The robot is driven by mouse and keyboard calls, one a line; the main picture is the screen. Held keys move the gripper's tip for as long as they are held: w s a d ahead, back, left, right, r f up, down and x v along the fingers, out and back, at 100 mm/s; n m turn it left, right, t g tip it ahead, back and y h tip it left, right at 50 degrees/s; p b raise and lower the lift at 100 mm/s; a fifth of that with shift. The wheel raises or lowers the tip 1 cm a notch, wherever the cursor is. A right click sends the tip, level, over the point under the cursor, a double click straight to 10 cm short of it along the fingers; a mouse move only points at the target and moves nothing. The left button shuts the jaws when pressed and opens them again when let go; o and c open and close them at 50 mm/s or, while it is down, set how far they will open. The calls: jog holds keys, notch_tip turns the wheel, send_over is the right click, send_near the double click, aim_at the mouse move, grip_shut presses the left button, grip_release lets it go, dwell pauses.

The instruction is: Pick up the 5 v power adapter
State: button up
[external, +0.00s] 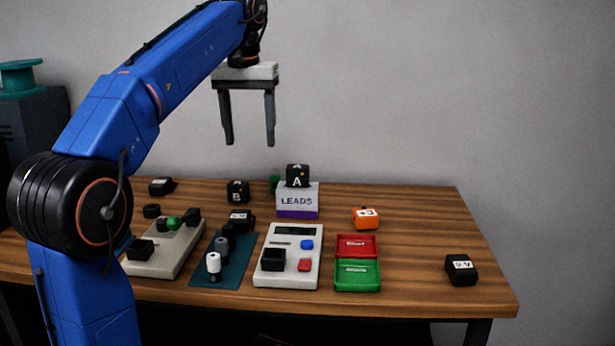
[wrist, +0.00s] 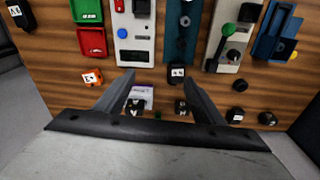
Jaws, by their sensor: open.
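I cannot read "5 V" clearly on any block. Several small black blocks carry white labels. One (external: 461,270) lies alone at the right of the table and shows at the top left of the wrist view (wrist: 19,14). One (external: 240,221) lies behind the teal mat and shows near the right finger in the wrist view (wrist: 177,74). One (external: 161,187) lies at the back left. Blocks marked B (external: 238,192) and A (external: 297,176) stand at the back. My gripper (external: 249,142) is open and empty, high above the back of the table; its fingers also show in the wrist view (wrist: 158,78).
The A block rests on a white LEADS box (external: 297,202). An orange block (external: 366,218) sits behind red (external: 357,241) and green (external: 357,276) trays. A white meter (external: 290,240), teal mat (external: 210,275) and grey panel (external: 165,263) fill the front. The right side is mostly clear.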

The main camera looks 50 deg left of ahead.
jog(key=n, duration=0.2)
send_over(239, 215)
notch_tip(239, 215, down, 2)
jog(key=f, duration=0.1)
jog(key=shift+g, duration=0.4)
notch_tip(239, 215, down, 22)
dwell(0.6)
jog(key=shift+c, duration=0.5)
jog(key=c, duration=1.1)
